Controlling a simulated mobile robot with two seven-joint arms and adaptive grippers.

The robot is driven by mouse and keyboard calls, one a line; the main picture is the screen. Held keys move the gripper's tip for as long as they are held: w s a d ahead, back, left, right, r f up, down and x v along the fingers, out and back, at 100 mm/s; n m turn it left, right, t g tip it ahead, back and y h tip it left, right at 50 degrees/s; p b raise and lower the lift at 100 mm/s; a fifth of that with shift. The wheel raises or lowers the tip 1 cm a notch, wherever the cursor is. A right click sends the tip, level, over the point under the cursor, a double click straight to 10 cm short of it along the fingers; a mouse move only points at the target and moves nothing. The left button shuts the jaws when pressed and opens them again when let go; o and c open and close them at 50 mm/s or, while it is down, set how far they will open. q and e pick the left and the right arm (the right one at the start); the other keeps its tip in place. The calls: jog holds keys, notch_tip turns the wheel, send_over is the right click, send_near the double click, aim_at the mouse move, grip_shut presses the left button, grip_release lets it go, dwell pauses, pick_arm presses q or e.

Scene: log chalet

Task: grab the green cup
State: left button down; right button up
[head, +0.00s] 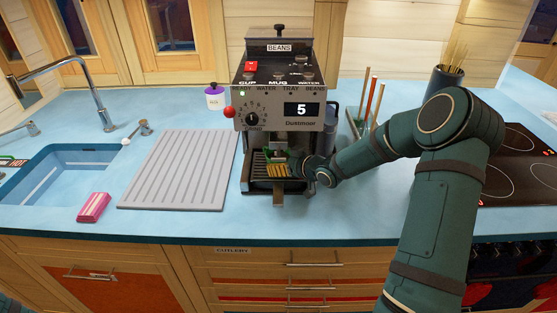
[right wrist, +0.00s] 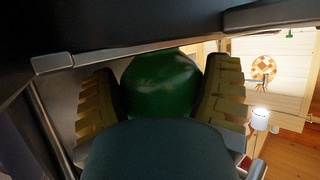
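The green cup (head: 269,154) is inside the brewing bay of the coffee machine (head: 276,106), mostly hidden in the head view by my right gripper (head: 280,170). My right arm reaches in from the right, and a yellow ribbed finger lies across the front of the cup. In the right wrist view the green cup (right wrist: 160,85) fills the space between the two ribbed fingers of my right gripper (right wrist: 162,82). I see no clear gap at its sides, but cannot tell whether the fingers press on it. My left gripper is not in view.
The bay's walls and top closely surround my right gripper. A ribbed drainboard (head: 180,170), pink sponge (head: 94,207) and sink (head: 60,170) are to the left. A utensil pot (head: 447,82) and dark hob (head: 515,180) are to the right.

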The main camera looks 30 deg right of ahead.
jog(key=c, duration=0.3)
jog(key=shift+c, duration=0.2)
jog(key=shift+r, duration=0.15)
